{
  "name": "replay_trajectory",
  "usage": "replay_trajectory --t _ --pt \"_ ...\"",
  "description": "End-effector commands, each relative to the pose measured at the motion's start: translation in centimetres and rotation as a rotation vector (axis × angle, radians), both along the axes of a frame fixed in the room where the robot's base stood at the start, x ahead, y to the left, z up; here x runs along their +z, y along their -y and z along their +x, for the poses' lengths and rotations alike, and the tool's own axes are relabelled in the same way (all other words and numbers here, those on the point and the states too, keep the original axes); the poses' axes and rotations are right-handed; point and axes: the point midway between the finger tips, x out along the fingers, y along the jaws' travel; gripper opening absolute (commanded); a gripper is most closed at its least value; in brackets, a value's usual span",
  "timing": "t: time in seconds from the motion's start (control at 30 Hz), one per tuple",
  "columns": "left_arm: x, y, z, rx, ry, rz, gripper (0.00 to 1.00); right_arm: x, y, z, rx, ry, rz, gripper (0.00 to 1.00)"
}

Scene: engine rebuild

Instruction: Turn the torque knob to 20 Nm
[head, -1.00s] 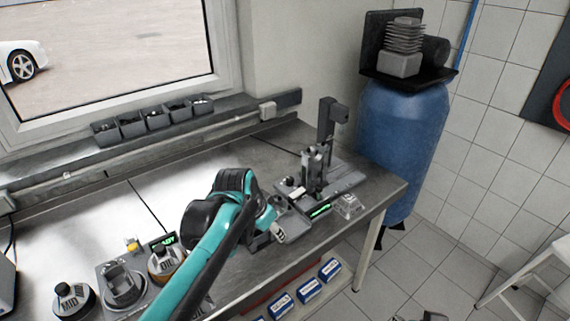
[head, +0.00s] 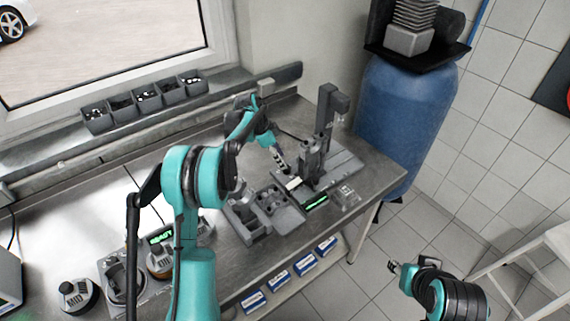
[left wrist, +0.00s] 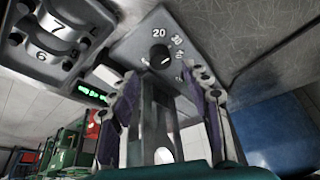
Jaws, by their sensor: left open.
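The torque knob (left wrist: 160,55) shows in the left wrist view as a small black knob with a pale mark. It sits on a grey plate (left wrist: 135,42) printed with numbers, among them 20; I cannot read its setting surely. My left gripper (left wrist: 162,85) is open, with dark purple finger pads either side of the view, just short of the knob. In the head view my left gripper (head: 280,160) is at the left side of the grey press station (head: 312,160); the knob is too small to make out there. My right gripper (head: 396,267) is at the lower right, off the bench, its opening unclear.
A green-lit display (head: 316,202) fronts the station. A grey compartment tray (head: 250,228) stands left of it. Small bins (head: 147,96) line the sill. A blue tank (head: 400,120) stands beyond the bench.

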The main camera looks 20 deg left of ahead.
Motion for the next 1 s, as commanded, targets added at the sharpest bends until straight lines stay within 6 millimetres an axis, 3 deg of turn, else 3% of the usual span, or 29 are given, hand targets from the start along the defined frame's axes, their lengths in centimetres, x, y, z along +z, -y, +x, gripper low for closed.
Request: replay_trajectory --t 0.1,0.3,0.63,0.83,1.0 --pt "-2.1 0.7 0.3 -0.001 0.001 0.001 0.48 -0.6 0.0 0.0 0.0 0.0 0.0 0.4" --pt "-4.1 1.6 0.7 0.002 0.001 0.001 0.48 -1.0 0.0 0.0 0.0 0.0 0.0 0.4" --pt "-4.5 1.7 0.8 0.003 0.001 0.0 0.48 -1.0 0.0 0.0 0.0 0.0 0.0 0.4" --pt "-4.5 1.7 0.8 0.003 0.001 0.0 0.0 -1.0 0.0 0.0 0.0 0.0 0.0 0.4" --pt "-4.5 1.7 0.8 0.004 0.001 0.0 0.0 -1.0 0.0 0.0 0.0 0.0 0.0 0.4"
